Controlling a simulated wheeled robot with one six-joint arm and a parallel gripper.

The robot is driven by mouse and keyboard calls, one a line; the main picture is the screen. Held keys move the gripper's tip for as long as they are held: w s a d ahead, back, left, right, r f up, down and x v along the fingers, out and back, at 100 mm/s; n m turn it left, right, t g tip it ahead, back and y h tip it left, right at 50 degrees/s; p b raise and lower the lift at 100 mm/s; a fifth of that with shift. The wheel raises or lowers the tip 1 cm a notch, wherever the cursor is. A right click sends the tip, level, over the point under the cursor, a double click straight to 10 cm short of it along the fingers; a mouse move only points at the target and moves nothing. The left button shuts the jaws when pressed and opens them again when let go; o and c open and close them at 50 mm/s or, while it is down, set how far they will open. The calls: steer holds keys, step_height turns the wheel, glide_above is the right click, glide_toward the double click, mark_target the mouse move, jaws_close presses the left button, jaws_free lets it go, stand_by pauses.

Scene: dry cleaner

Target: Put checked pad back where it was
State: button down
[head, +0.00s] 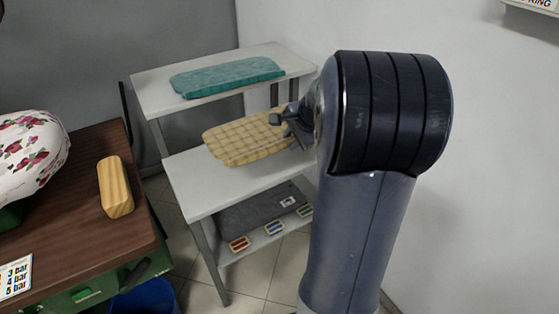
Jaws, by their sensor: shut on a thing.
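The checked pad (240,141) is a yellow-beige cushion with a brown check, over the middle shelf (205,187) of the grey-white rack. My gripper (291,122) reaches in from the right and is shut on the pad's right end. My arm hides part of the shelf's right side. The pad lies roughly flat, and whether its underside touches the shelf is hard to tell.
A teal pad (228,76) lies on the top shelf (160,99). A dark grey pad (255,213) and several small coloured brushes or blocks (274,229) are on the bottom shelf. A brown table (75,215) at left holds a wooden block (115,186) and a floral padded form (32,150).

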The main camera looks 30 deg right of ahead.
steer(key=b, duration=0.2)
glide_toward(287, 170)
steer(key=x, duration=0.3)
steer(key=w+x, duration=0.1)
steer(key=x, duration=0.1)
steer(key=shift+d+r, duration=0.15)
steer(key=shift+r, duration=0.1)
steer(key=shift+f+b, duration=0.45)
steer(key=shift+f, duration=0.2)
steer(key=c, duration=1.3)
jaws_free()
steer(key=shift+o, duration=0.5)
steer(key=shift+s+f, duration=0.1)
steer(key=shift+f, duration=0.05)
